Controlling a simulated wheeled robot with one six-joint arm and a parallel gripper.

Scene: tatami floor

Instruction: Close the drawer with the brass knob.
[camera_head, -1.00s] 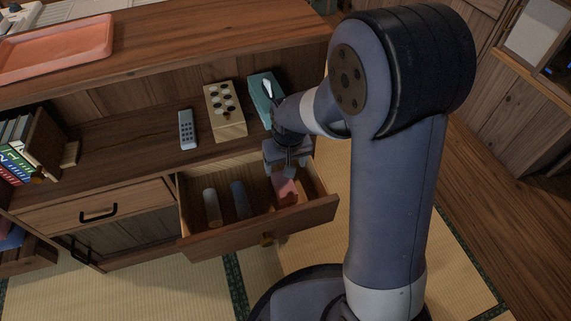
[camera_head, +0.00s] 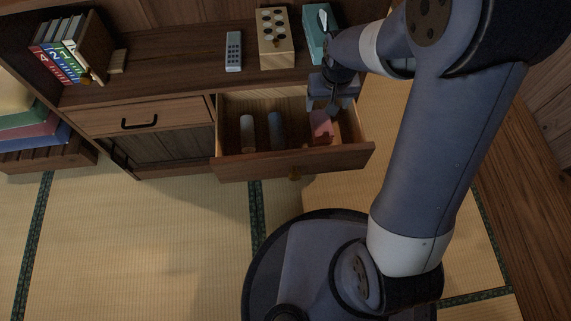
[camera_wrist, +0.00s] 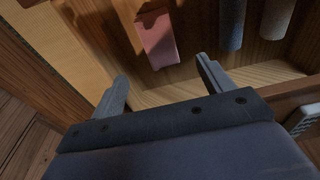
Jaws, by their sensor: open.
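The drawer (camera_head: 345,157) with the brass knob (camera_head: 295,173) is pulled out of the low wooden cabinet. A whitish roll (camera_head: 247,133), a blue-grey roll (camera_head: 276,130) and a pink block (camera_head: 321,126) lie inside it. My gripper (camera_head: 328,106) is over the back right part of the drawer, behind the knob and its front panel. In the wrist view my gripper (camera_wrist: 163,72) has its fingers wide apart with nothing between them. The pink block (camera_wrist: 157,38) shows beyond the fingers. The knob is not visible in the wrist view.
A shut drawer with a black handle (camera_head: 139,123) is to the left. Tatami floor (camera_head: 150,235) in front is clear.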

